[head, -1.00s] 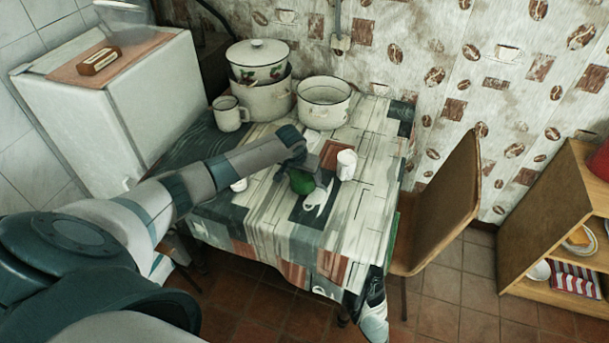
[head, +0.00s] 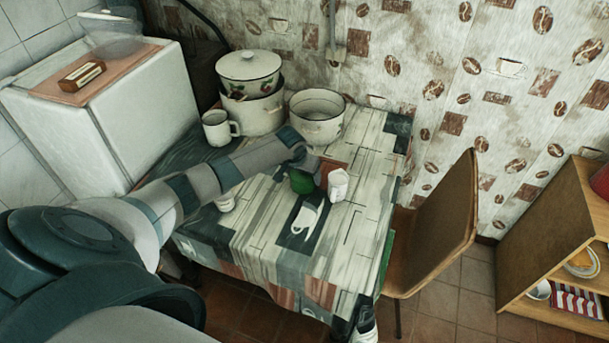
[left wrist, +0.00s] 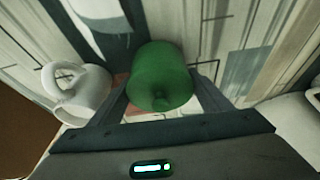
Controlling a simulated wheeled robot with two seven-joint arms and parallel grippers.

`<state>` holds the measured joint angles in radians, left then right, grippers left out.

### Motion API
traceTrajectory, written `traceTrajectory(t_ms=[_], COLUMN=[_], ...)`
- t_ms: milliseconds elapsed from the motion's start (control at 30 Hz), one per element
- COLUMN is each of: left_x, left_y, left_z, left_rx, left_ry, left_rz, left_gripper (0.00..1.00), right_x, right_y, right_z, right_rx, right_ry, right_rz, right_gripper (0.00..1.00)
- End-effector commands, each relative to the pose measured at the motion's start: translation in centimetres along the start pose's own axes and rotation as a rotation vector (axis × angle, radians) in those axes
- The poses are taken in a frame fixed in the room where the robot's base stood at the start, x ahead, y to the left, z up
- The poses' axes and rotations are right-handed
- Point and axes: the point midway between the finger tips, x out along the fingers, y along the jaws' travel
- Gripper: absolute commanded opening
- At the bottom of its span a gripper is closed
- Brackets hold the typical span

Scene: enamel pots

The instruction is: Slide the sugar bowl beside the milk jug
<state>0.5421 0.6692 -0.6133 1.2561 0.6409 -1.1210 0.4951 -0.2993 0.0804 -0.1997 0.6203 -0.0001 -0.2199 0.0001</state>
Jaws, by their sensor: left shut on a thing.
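The green sugar bowl (head: 301,182), with a knob on its lid, stands on the patterned table. My left gripper (head: 304,164) is shut on it; in the left wrist view the bowl (left wrist: 161,76) sits between the two fingers. The white milk jug (head: 338,185) stands just right of the bowl in the head view, with a small gap. A white vessel with a handle (left wrist: 80,88), apparently the jug, shows left of the bowl in the left wrist view. My right gripper is not in view.
A white mug (head: 217,128), a stacked pot with a lid (head: 250,92) and an open pot (head: 317,128) stand at the back of the table. The table front is clear. A chair (head: 440,225) stands at right.

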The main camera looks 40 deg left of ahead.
Motion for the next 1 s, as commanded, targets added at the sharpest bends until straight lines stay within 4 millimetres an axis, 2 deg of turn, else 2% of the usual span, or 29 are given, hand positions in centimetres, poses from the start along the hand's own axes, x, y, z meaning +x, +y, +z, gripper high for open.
traceTrajectory(t_ms=[533, 567, 600, 633, 1000], left_x=[0.06, 0.06, 0.06, 0.06, -0.05], left_y=[-0.2, -0.19, -0.19, -0.19, -0.19], left_z=[0.05, 0.05, 0.05, 0.05, 0.04], left_rx=[-0.001, -0.001, -0.001, -0.001, -0.001], left_ry=[-0.001, -0.001, -0.001, -0.001, -0.001], left_rz=[-0.001, -0.001, -0.001, -0.001, -0.001], left_gripper=[0.43, 0.78, 0.88, 0.93, 0.93], right_x=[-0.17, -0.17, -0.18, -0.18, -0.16], right_y=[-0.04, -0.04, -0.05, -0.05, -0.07], right_z=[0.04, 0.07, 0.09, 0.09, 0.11], right_rx=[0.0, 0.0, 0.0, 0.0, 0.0], right_ry=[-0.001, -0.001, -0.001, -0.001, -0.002], right_rz=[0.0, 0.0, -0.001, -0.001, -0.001], right_gripper=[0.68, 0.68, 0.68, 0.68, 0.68])
